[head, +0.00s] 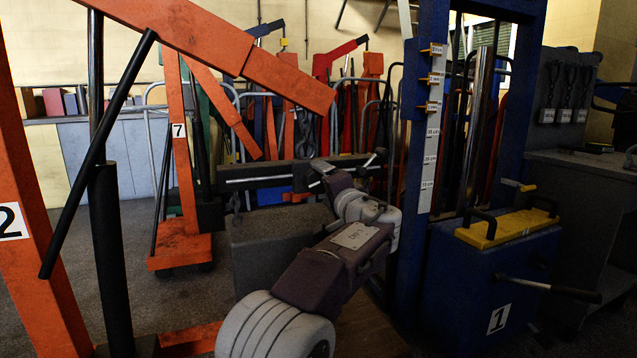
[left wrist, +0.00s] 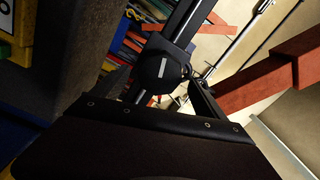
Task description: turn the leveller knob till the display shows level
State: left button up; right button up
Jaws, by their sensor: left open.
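A dark horizontal beam with a bright rod along it, seemingly the leveller (head: 262,178), shows in the middle of the head view. My left gripper (head: 322,172) is at its right part, partly hidden by my own wrist. In the left wrist view a round black knob (left wrist: 162,72) with a white mark lies just ahead of the gripper's dark palm. The open left gripper (left wrist: 160,95) is close around or in front of the knob; I cannot tell whether it touches. I cannot make out a level display. My right gripper is not in view.
An orange crane marked 2 (head: 22,225) rises at the left, its boom crossing above. An orange crane marked 7 (head: 180,240) stands behind. A blue lift marked 1 (head: 490,285) with a yellow top (head: 510,227) stands close at the right. Grey floor shows at left.

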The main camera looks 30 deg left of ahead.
pick_arm(q)
jog(key=v, duration=0.4)
jog(key=shift+s+d, duration=0.15)
jog(key=shift+s, duration=0.05)
